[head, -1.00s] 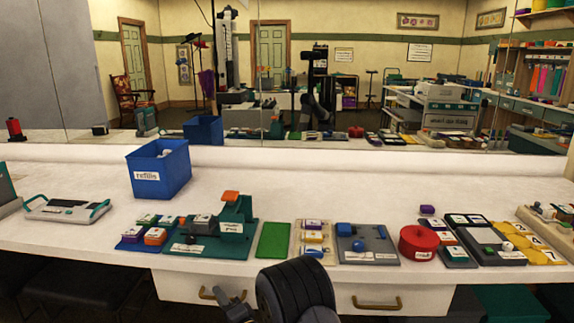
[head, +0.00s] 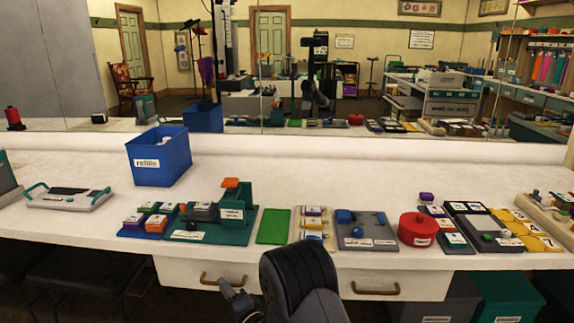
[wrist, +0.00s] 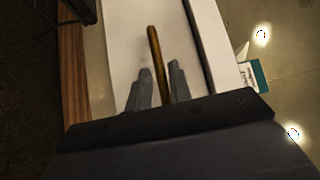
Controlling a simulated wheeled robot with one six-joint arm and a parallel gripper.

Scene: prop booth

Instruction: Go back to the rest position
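My gripper (wrist: 155,68) shows in the wrist view with its two grey fingers apart and nothing held between them. A brass drawer handle (wrist: 155,55) on a white drawer front shows in the gap between the fingers; it looks to be beyond them, though the distance is hard to tell. In the head view my dark arm rises at the bottom middle, in front of the counter's drawers. Part of my gripper (head: 238,300) shows to its left, below the counter's edge; its fingertips are not clear there.
The white counter (head: 90,228) holds a blue refills bin (head: 160,160), a teal stand (head: 235,222), a green mat (head: 273,227), a grey board (head: 366,237), a red round container (head: 418,229) and yellow numbered tiles (head: 527,230). A mirror runs behind.

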